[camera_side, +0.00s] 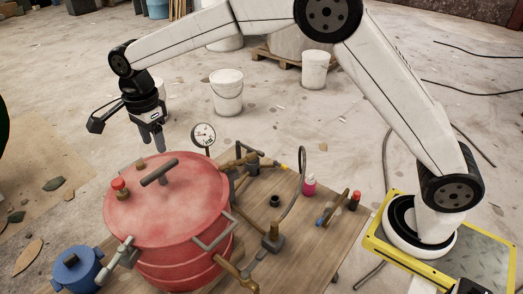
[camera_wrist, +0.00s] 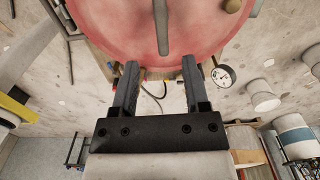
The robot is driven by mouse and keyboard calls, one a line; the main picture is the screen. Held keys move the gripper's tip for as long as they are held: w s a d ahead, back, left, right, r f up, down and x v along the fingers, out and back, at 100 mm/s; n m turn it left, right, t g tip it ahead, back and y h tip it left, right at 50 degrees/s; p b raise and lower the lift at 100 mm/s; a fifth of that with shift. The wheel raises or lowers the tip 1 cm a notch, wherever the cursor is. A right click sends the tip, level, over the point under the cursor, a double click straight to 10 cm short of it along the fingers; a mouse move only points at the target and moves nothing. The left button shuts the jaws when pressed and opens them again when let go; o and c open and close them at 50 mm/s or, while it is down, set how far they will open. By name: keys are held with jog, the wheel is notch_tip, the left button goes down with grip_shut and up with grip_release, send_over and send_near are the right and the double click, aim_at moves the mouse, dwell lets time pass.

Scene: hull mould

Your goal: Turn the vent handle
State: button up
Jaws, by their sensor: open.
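A red round vessel (camera_side: 165,235) stands on a wooden board, its domed lid facing up. A grey bar handle (camera_side: 159,172) sits across the lid on a short stem. It also shows in the wrist view (camera_wrist: 161,28), running lengthwise at the top centre. I cannot tell for certain that this bar is the vent handle. A red-capped fitting (camera_side: 119,188) is at the lid's left. My gripper (camera_side: 152,142) is above the far side of the lid, apart from the bar. In the wrist view its two fingers (camera_wrist: 159,82) are spread with nothing between them.
A pressure gauge (camera_side: 203,135) stands behind the vessel, close to my gripper's right. Brass pipes and valves (camera_side: 272,240) crowd the board (camera_side: 305,235) at the right. A blue pot (camera_side: 75,268) is at the front left. Open space lies above the lid.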

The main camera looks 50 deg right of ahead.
aim_at(159, 169)
jog(key=shift+w+a+r, duration=0.1)
jog(key=shift+a, duration=0.15)
jog(key=shift+f, duration=3.95)
grip_shut()
